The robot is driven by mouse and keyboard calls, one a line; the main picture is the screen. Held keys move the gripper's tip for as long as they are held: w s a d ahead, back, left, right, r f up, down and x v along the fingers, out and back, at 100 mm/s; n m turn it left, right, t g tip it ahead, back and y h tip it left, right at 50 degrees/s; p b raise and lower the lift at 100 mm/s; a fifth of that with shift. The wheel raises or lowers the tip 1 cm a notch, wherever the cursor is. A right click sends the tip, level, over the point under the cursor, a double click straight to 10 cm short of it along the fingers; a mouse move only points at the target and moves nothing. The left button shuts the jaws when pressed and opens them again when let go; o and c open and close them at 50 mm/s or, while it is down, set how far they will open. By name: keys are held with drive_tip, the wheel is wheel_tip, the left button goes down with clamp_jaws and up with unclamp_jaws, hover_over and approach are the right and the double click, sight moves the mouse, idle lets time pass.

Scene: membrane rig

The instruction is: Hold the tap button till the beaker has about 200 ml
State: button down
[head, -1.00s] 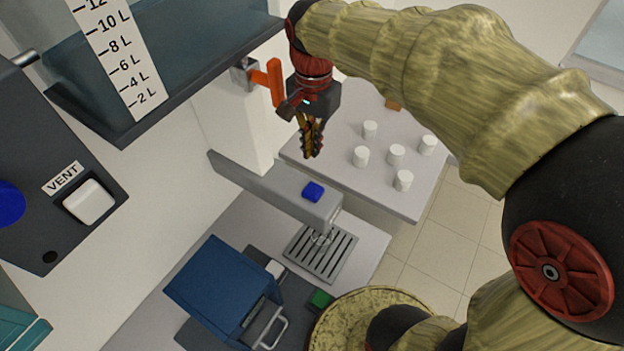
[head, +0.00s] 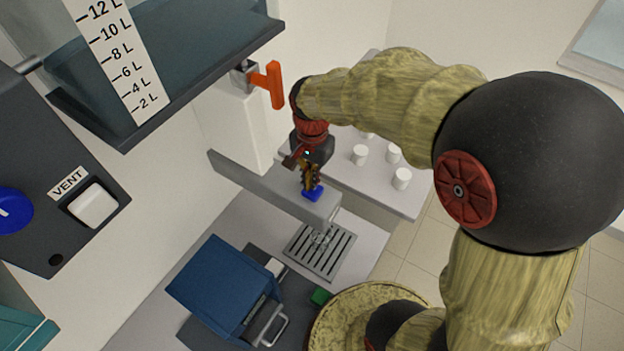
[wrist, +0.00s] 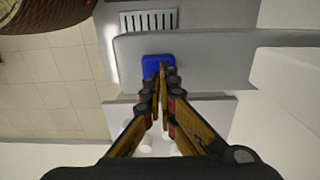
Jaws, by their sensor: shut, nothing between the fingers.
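The blue tap button (head: 314,196) sits on top of the grey tap arm (head: 262,185). My gripper (head: 311,188) is shut and empty, with its fingertips pointing down at the button. In the wrist view the fingertips (wrist: 161,72) overlap the near edge of the blue button (wrist: 153,61). I cannot tell whether they touch it or press it down.
An orange lever valve (head: 273,84) juts out beneath the tank, behind my gripper. Several white cylinders stand on the side table (head: 395,203). A blue box (head: 222,285) is left of the grate. A panel with a white VENT switch (head: 92,205) is at left.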

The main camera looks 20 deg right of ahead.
sight(312, 191)
drive_tip(key=shift+f, duration=0.35)
drive_tip(key=shift+f+b, duration=0.6)
drive_tip(key=shift+f, duration=0.3)
drive_tip(key=shift+s, duration=0.1)
idle(6.7)
